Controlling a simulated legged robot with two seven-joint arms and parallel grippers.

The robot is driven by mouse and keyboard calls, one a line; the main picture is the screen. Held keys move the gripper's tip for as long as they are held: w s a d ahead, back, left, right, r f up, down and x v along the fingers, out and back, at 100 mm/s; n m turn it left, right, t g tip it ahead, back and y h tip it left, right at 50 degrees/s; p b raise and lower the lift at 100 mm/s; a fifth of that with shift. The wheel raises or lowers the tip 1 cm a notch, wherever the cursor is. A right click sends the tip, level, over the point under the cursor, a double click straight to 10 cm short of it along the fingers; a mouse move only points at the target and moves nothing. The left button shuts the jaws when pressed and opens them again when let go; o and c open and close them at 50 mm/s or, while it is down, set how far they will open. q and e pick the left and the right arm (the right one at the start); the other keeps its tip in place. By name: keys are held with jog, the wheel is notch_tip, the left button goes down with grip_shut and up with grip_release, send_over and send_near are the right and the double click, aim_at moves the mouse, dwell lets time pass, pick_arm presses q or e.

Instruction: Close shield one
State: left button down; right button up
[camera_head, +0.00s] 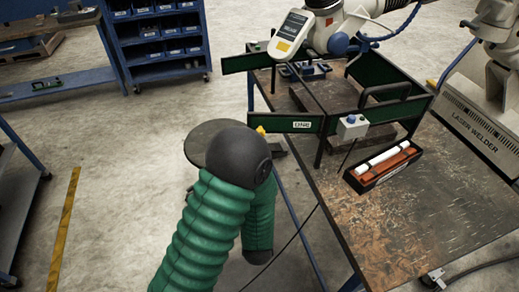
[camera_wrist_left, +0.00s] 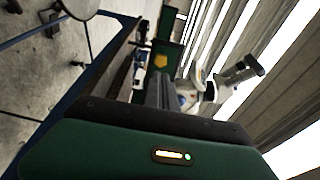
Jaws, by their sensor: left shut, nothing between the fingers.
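Shield one is the dark green panel with a white label reading ONE (camera_head: 288,121). It juts left from a post at the front of the table frame, out past the table's left edge. In the left wrist view a green panel with a yellow mark (camera_wrist_left: 161,60) stands just beyond my fingers. My left gripper (camera_head: 279,146) is mostly hidden behind my green arm; only a dark part shows just below the panel. Its dark fingers (camera_wrist_left: 164,90) look together and empty in the wrist view. I cannot tell whether they touch the panel. My right gripper is not in view.
A second green panel (camera_head: 245,63) juts left at the back. A white handheld panel (camera_head: 291,35) and robot stand behind. Open floor lies left.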

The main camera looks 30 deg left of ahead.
pick_arm(q)
jog(key=b+x, duration=0.1)
jog(key=x, duration=0.9)
jog(key=shift+w+a, duration=0.2)
jog(key=shift+w, duration=0.15)
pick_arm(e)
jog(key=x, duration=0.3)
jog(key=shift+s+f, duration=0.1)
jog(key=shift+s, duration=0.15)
pick_arm(q)
jog(key=shift+d, duration=0.1)
jog(key=shift+w, duration=0.1)
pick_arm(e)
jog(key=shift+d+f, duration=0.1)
